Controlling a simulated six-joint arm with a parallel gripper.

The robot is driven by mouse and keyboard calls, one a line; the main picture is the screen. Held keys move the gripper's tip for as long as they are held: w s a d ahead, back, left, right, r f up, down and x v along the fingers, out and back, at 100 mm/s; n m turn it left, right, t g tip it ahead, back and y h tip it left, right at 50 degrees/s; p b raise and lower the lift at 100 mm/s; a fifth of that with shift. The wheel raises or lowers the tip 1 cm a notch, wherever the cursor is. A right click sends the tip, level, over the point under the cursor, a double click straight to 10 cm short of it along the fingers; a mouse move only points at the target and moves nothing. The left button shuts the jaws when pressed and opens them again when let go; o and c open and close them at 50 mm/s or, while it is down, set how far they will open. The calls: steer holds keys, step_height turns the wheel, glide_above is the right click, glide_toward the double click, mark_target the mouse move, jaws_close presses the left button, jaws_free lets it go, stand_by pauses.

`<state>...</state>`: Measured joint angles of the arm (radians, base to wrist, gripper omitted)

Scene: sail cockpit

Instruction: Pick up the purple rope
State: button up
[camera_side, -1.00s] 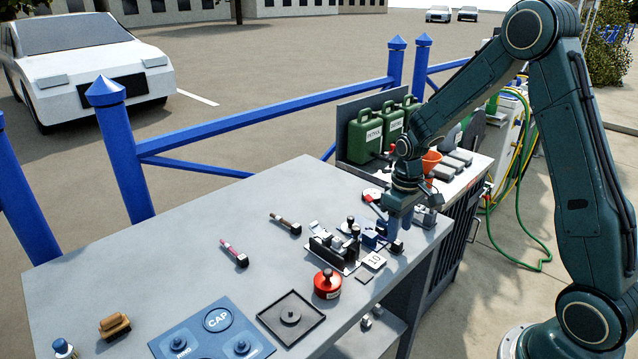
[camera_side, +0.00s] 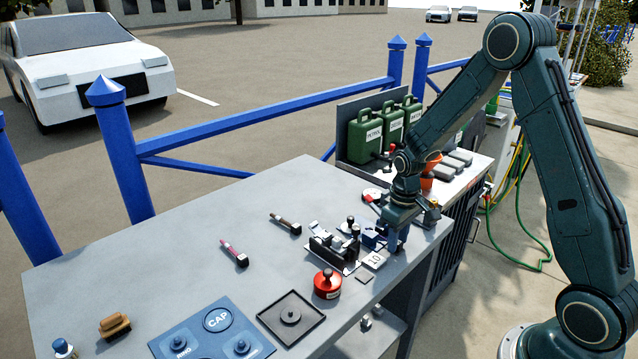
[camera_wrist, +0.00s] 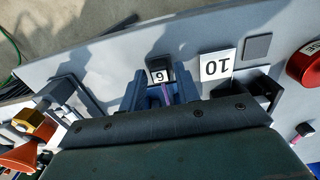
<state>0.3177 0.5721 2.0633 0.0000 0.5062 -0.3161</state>
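In the wrist view, the purple rope (camera_wrist: 166,92) is a short purple strip with a dark end block tagged 6 (camera_wrist: 160,75). It lies between the two blue fingers of my gripper (camera_wrist: 160,88). The fingers look apart, with gaps beside the rope; much of the rope is hidden by my gripper body. In the side view, my gripper (camera_side: 396,238) points down, low over the bench's right edge, and hides the rope there.
The grey bench (camera_side: 160,260) is open at left. Beside my gripper are a dark metal fitting (camera_side: 333,250), a card marked 10 (camera_side: 374,261) and a red knob (camera_side: 327,284). A pink strip with a dark end (camera_side: 233,253) and a brown one (camera_side: 286,223) lie left.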

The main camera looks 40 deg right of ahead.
jaws_close()
steer(key=shift+r, duration=0.2)
step_height(320, 180, up, 20)
steer(key=shift+f, duration=0.15)
stand_by(0.5)
stand_by(0.4)
